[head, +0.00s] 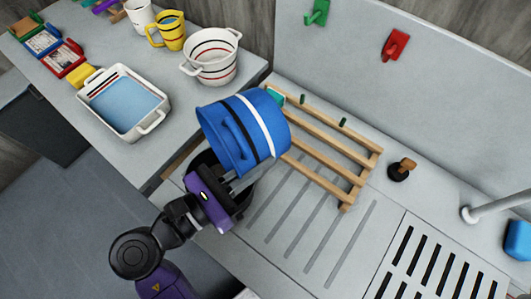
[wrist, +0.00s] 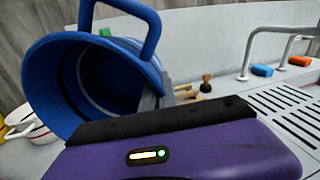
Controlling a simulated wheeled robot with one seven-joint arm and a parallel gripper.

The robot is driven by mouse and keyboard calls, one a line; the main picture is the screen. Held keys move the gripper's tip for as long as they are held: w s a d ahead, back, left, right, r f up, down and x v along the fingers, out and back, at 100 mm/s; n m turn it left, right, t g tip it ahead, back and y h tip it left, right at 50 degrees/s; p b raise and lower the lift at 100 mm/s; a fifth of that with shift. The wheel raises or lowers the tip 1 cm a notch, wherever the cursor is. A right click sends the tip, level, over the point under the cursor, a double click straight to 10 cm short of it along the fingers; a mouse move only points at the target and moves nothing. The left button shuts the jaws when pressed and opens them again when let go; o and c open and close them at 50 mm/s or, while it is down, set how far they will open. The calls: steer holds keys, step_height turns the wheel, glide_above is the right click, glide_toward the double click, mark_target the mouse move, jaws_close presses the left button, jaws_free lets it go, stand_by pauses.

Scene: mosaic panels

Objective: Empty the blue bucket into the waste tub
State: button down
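The blue bucket (head: 222,131), with a white and a black stripe, is tilted on its side in the air in front of my gripper (head: 240,180). In the wrist view the bucket (wrist: 45,75) shows its open mouth, a dark inside and side handles. A grey finger of my gripper (wrist: 151,99) lies against its rim; the gripper appears shut on the bucket. I see nothing spilling from it. A dark round tub (head: 243,198) lies below, mostly hidden by the bucket and gripper. I cannot tell what is in it, or for certain that it is the waste tub.
A wooden rack (head: 331,156) lies right of the bucket. A black stamp-like thing with a wooden knob (head: 402,169) and a slotted drain (head: 430,265) are further right. On the left counter stand a white basin (head: 105,120) with blue contents and a striped white pot (head: 213,72).

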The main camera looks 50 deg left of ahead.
mark_target(277, 154)
steer(key=shift+w+r+g+p, duration=0.3)
steer(key=shift+w+r+g, duration=0.15)
steer(key=shift+w+g, duration=0.3)
steer(key=shift+w+d+f+g, duration=0.1)
steer(key=shift+w+f+g, duration=0.1)
steer(key=shift+f+g, duration=0.05)
steer(key=shift+w+d+f+g, duration=0.1)
steer(key=shift+w+f+g, duration=0.15)
steer(key=shift+w+g, duration=0.25)
steer(key=shift+w+f+g, duration=0.2)
steer(key=shift+w+g, duration=0.1)
steer(key=shift+w, duration=0.3)
steer(key=w+f+m+g+y, duration=0.1)
steer(key=w+f+g, duration=0.7)
steer(key=g, duration=0.4)
steer(key=shift+d+f, duration=0.3)
